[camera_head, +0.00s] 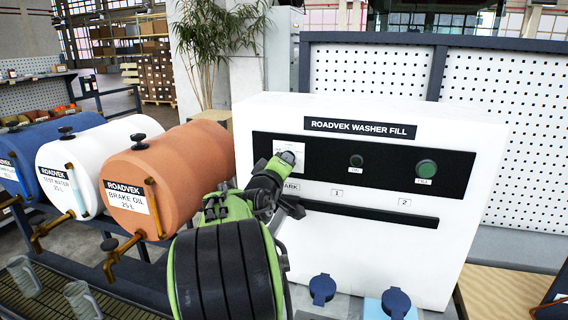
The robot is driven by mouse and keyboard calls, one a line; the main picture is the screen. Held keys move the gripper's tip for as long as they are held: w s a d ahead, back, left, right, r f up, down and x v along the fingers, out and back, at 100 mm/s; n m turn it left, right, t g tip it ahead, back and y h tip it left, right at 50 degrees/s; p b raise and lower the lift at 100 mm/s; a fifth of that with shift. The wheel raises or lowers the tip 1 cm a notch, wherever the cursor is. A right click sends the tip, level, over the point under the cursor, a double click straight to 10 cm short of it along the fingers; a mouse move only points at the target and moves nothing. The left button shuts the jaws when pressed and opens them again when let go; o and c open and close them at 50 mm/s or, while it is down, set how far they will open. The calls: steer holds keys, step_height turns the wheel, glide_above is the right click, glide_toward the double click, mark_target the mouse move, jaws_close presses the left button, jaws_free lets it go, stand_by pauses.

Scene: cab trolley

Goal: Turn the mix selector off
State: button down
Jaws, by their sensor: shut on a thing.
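The white washer fill unit (460,190) stands in front of me with a black control strip (320,155) across its face. At the strip's left end is a pale plate (293,150), partly covered by my gripper (281,164). My green and dark gripper is shut at this plate, on what seems to be the mix selector. The selector itself is hidden behind the fingers, so its setting cannot be read.
An orange brake oil barrel (180,170), a white test water barrel (90,150) and a blue barrel (30,140) lie at the left. Two blue caps (322,289) (396,302) sit below the unit. Glass jugs (82,299) stand at lower left.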

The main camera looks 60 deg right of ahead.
stand_by(0.5)
steer(key=c, duration=1.2)
jaws_free()
steer(key=shift+o, duration=0.2)
steer(key=s+a+b, duration=0.2)
steer(key=a+b, duration=0.1)
steer(key=a, duration=1.2)
steer(key=shift+s+a, duration=0.25)
steer(key=shift+a, duration=0.05)
